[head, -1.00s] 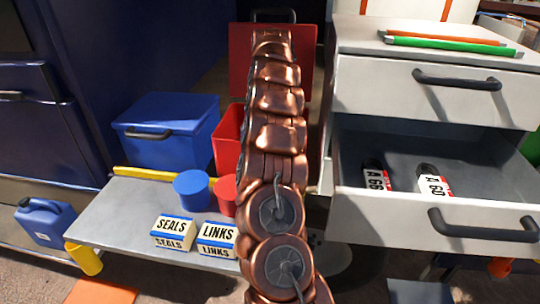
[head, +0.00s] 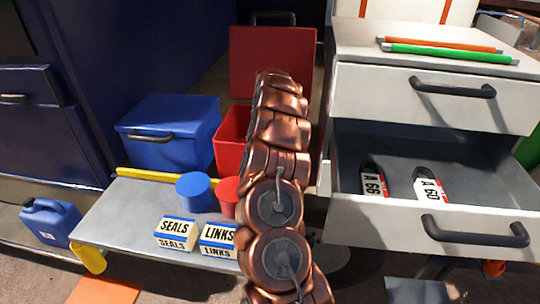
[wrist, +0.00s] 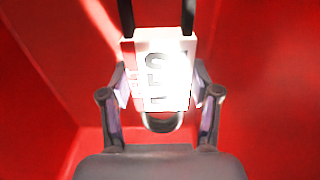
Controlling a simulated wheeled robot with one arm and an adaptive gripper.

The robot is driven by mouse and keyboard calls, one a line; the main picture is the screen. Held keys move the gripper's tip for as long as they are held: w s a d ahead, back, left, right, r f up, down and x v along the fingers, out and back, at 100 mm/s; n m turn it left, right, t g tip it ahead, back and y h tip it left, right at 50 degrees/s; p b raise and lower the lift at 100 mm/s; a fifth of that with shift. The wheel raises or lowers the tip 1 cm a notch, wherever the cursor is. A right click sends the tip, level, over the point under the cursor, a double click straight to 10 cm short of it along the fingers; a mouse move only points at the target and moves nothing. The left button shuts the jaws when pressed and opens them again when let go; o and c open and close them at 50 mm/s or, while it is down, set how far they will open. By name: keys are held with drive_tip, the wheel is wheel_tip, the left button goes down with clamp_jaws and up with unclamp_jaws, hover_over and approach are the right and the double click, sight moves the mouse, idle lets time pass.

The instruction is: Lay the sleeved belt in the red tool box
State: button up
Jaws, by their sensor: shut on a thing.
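The sleeved belt is a dark loop with a white printed sleeve (wrist: 150,75), seen in the wrist view; glare washes out part of its label. My gripper (wrist: 160,88) is shut on the sleeve, one finger on each side. Dark belt strands run up past the sleeve, and a short loop end shows below it. Red walls surround it in the wrist view. The red tool box (head: 231,140) stands open behind the bench in the head view, its lid (head: 271,62) raised. My arm hides much of the box, and the gripper and belt, in that view.
A blue box (head: 168,140) stands left of the red one. A grey bench (head: 125,205) in front carries blue and red cylinders and SEALS (head: 176,235) and LINKS (head: 218,240) boxes. At right, an open drawer (head: 375,235) holds two sleeved belts marked A 66 and A 60.

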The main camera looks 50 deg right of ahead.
drive_tip(key=shift+f, duration=0.1)
drive_tip(key=shift+f+b, duration=0.5)
drive_tip(key=shift+f, duration=0.1)
drive_tip(key=o, duration=1.3)
drive_tip(key=shift+r+p, duration=0.3)
drive_tip(key=shift+r, duration=0.6)
wheel_tip(320, 180, up, 12)
drive_tip(key=b, duration=0.3)
drive_tip(key=shift+f, duration=0.25)
